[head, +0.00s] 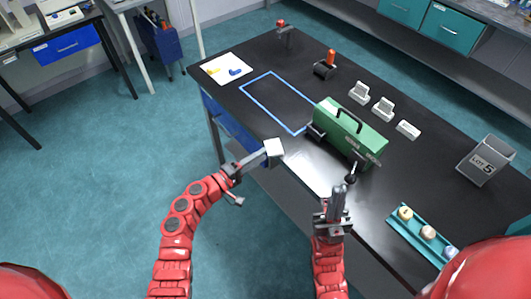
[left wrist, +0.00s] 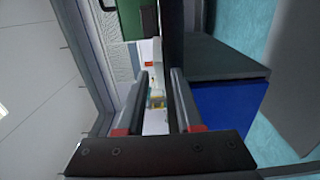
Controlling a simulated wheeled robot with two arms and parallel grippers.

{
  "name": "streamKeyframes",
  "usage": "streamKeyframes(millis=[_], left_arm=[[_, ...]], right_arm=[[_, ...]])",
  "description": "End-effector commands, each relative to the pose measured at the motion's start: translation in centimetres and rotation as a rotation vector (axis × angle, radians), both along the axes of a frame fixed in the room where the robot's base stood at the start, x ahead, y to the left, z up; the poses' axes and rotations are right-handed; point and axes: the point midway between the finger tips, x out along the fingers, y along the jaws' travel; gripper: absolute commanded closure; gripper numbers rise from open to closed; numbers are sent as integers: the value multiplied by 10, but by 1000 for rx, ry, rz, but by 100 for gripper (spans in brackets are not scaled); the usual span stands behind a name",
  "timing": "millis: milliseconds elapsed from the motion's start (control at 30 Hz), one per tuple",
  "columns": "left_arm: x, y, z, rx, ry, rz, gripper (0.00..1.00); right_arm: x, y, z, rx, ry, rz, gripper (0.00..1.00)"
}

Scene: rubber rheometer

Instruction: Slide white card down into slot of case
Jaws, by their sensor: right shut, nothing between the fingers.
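A white card (head: 275,151) is at the tips of my left gripper (head: 264,157), which appears shut on it. The card is in the air off the black table's near edge, left of the green case (head: 368,139) and apart from it. In the left wrist view, a white surface (left wrist: 154,122) shows between the fingers, and part of the green case (left wrist: 132,20) is at the top. The green case has a dark handle on top and stands on the table; I cannot make out its slot. My right gripper (head: 338,190) is shut and empty, in front of the case.
A blue outlined rectangle (head: 262,104) is on the table left of the case. White holders (head: 383,108), a grey "LOT 5" box (head: 486,160) and a teal tray (head: 408,232) stand to the right. A dark knob (head: 351,178) is between my right gripper and the case.

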Motion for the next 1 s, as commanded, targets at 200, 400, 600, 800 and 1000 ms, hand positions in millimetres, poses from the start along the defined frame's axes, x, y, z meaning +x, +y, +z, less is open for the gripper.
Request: streamKeyframes(millis=[200,400,600,800,1000], left_arm=[[8,-13,-2,0,2,-1,65],[10,-15,-1,0,3,-1,65],[10,-15,-1,1,2,-1,71],[10,-15,-1,1,2,-1,89],[10,-15,-2,1,3,-1,100]], right_arm=[[0,0,-5,0,0,0,100],[0,0,-4,0,0,0,100],[0,0,-4,0,0,0,100],[0,0,-4,0,0,0,100],[0,0,-5,0,0,0,100]])
